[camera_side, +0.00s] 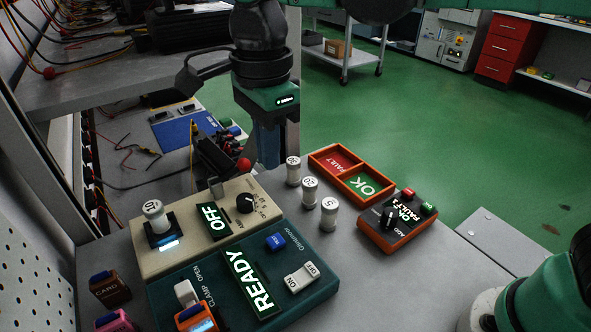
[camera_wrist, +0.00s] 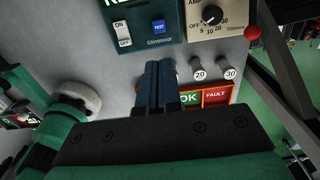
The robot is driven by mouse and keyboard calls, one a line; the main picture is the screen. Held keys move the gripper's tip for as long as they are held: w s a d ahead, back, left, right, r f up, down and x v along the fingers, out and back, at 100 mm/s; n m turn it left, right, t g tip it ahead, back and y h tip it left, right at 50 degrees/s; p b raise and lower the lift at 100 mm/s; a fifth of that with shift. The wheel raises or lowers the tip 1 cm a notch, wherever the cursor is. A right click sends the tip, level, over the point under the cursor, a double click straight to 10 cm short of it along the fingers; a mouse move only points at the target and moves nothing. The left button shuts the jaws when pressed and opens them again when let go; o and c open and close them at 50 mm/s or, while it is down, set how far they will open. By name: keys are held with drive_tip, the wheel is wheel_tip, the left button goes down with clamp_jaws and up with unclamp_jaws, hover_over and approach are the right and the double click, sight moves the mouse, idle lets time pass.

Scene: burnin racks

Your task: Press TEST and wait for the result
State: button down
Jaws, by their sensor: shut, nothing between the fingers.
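The blue TEST button (camera_side: 275,241) sits on the dark green tester (camera_side: 222,306), and it also shows in the wrist view (camera_wrist: 158,27). The tester's screen (camera_side: 250,283) reads READY. A white ON/OFF rocker switch (camera_side: 301,277) is beside the button. An orange module (camera_side: 194,319) sits at the part marked CLAMP, with a lit blue strip. My gripper (camera_side: 266,158) has its blue fingers shut and empty, pointing down behind the testers in the side view. In the wrist view the fingertips (camera_wrist: 159,65) appear below the TEST button, apart from it.
A beige unit (camera_side: 180,255) has a screen reading OFF (camera_side: 212,222), a knob (camera_side: 244,203) and a white plug (camera_side: 153,214). Several white plugs (camera_side: 310,190) stand near an orange FAULT/OK tray (camera_side: 312,157). An orange-edged control box (camera_side: 387,240) stands right. Bench front right is clear.

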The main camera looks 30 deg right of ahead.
sight(274, 239)
wheel_tip(274, 239, down, 14)
drive_tip(key=shift+r, duration=0.1)
idle(0.5)
drive_tip(key=shift+f, duration=1.05)
drive_tip(key=shift+r, duration=0.15)
wheel_tip(274, 239, up, 14)
drive_tip(key=shift+r, duration=0.1)
idle(0.5)
drive_tip(key=s+d+f+n+t, duration=0.2)
drive_tip(key=d+n+t, duration=0.1)
drive_tip(key=d+n, duration=0.5)
drive_tip(key=s+d+f+n+t, duration=0.2)
drive_tip(key=d+n+t, duration=0.2)
drive_tip(key=d+n, duration=0.5)
drive_tip(key=shift+s+d+n, duration=0.25)
drive_tip(key=shift+n, duration=0.25)
